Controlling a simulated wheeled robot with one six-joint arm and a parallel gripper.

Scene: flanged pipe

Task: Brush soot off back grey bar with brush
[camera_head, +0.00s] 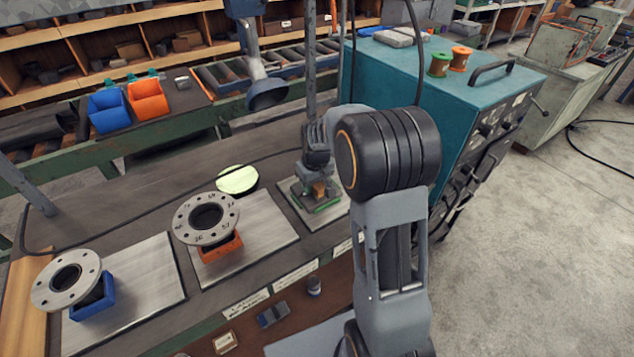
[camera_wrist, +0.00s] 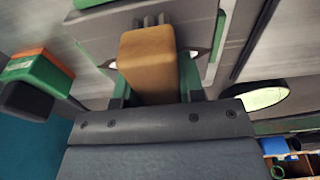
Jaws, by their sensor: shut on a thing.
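My gripper (camera_head: 318,172) points down over a small metal plate (camera_head: 285,200) on the bench, right of the two flanges. It is shut on the tan wooden brush (camera_wrist: 148,62). In the head view the brush (camera_head: 319,188) is a small brown block just above a green-edged fixture (camera_head: 327,206) on that plate. In the wrist view dark bristles or prongs show beyond the brush's far end, with the grey plate (camera_wrist: 195,18) behind. I cannot make out the back grey bar or its soot, nor whether the brush touches anything.
A flange on an orange stand (camera_head: 222,250) and one on a blue stand (camera_head: 93,303) are to the left. A yellow-green disc (camera_head: 237,180) lies behind. A teal cabinet (camera_head: 460,85) with green and orange spools stands close on the right. A thin upright post rises behind my gripper.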

